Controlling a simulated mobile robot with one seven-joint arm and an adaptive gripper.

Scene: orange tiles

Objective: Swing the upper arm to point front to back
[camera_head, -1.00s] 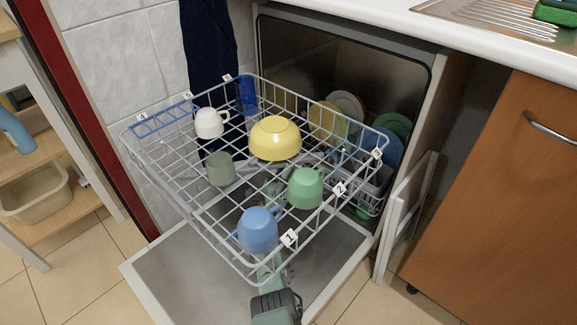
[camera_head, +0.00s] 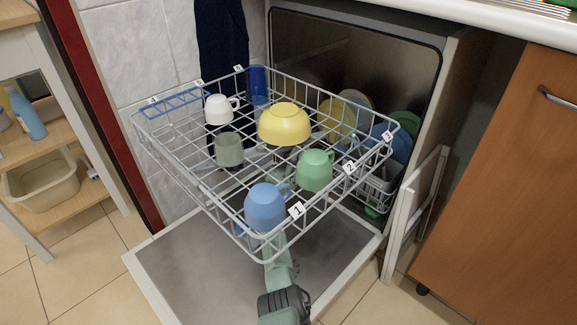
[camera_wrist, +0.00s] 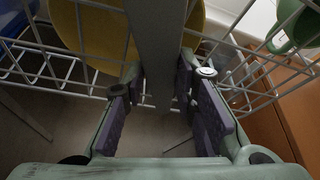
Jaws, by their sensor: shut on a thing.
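The upper arm, a flat grey bar (camera_wrist: 158,45), runs away from me up the middle of the wrist view, under the wire rack. My gripper (camera_wrist: 160,88) is shut on this bar, with a dark finger pad on each side of it. The bar's far end is out of the wrist view. In the head view my gripper's jaws are hidden below the pulled-out upper rack (camera_head: 190,205). My own green wrist shows below the rack's front edge. The rack wires and dishes hide most of the bar there.
The rack holds a yellow bowl (camera_head: 284,124), a blue mug (camera_head: 265,208), a green mug (camera_head: 314,170), a white cup (camera_head: 218,110) and a grey-green cup (camera_head: 229,150). The open door (camera_head: 190,285) lies below. A wooden cabinet (camera_head: 500,190) stands to the right.

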